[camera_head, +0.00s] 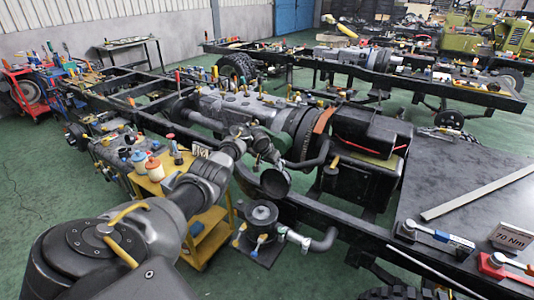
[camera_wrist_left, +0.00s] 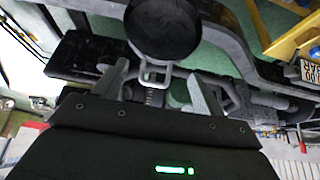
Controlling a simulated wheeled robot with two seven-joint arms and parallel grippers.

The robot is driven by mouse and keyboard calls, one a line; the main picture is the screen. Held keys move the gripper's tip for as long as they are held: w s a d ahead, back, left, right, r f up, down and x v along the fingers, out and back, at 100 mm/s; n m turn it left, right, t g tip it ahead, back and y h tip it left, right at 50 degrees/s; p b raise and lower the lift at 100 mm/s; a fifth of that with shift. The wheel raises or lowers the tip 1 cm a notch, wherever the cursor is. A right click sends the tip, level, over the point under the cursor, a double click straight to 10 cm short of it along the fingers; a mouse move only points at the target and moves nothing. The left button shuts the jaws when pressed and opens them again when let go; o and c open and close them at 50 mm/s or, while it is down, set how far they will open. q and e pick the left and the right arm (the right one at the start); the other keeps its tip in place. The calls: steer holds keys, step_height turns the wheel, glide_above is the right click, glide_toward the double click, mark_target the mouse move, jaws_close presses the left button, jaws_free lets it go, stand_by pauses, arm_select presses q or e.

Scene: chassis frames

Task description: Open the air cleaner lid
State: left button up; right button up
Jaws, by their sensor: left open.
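A dark round lid-like disc (camera_head: 275,182) sits beside the chassis in the head view, just in front of my left gripper (camera_head: 258,145). I take it for the air cleaner lid. The left wrist view shows the same dark disc (camera_wrist_left: 163,28) at the top, with a pale metal loop (camera_wrist_left: 153,72) under its edge. My left gripper (camera_wrist_left: 160,82) is open, its two fingers apart on either side of the loop. Whether a finger touches it, I cannot tell. In the head view my wrist partly hides the gripper. My right gripper is not in view.
A yellow cart (camera_head: 210,232) with bottles stands under my left arm. A round canister (camera_head: 262,213) with a pipe stands right of the cart. The dark chassis rail (camera_head: 330,222) runs past the disc. A dark table (camera_head: 465,185) with tools is at right. Green floor is free at lower centre.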

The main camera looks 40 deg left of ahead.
arm_select(q)
steer(key=p+v, duration=0.1)
steer(key=v, duration=0.6)
steer(key=shift+s+r, duration=0.15)
steer(key=shift+r, duration=0.15)
